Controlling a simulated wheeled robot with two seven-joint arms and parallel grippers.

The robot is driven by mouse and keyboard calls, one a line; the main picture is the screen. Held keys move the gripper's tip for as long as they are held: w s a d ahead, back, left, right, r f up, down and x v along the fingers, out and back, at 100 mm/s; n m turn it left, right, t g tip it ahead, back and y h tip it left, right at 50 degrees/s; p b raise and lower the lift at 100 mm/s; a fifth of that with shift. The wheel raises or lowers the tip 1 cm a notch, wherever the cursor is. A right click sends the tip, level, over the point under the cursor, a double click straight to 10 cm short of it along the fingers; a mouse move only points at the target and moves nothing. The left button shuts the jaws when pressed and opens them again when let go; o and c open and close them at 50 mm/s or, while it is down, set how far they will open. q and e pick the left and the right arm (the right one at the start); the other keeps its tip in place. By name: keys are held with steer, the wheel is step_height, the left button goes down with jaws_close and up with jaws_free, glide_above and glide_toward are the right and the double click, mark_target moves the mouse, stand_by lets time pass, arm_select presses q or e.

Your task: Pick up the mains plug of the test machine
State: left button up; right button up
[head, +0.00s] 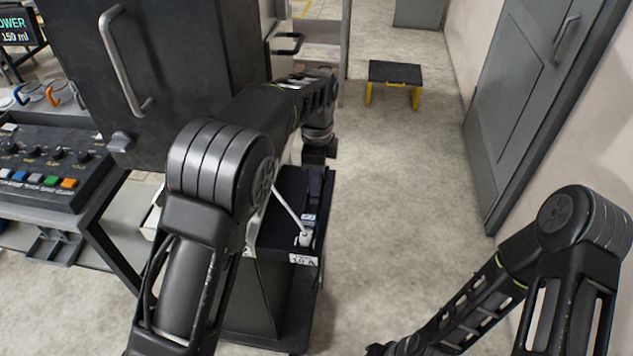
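A small white plug (305,238) sits on top of a black cabinet (262,300), near its front edge, just above a white label reading 10 A. A white cable (287,208) runs from it up and left behind my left arm. My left gripper (311,210) points down from the wrist, directly above the plug and very close to it. Its fingers are dark and seen edge-on, so I cannot tell their gap or whether they touch the plug. My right gripper (378,349) is low at the bottom edge, mostly cut off, and its fingers do not show clearly.
A tall dark cabinet with a bar handle (125,62) stands left of my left arm. A control panel (45,165) with knobs and coloured buttons is at the far left. A black and yellow step stool (395,73) stands farther back. A grey door (530,90) is right. The middle floor is clear.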

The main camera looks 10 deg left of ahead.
arm_select(q)
steer(key=shift+f, duration=0.1)
steer(key=shift+c, duration=0.5)
jaws_close()
stand_by(0.3)
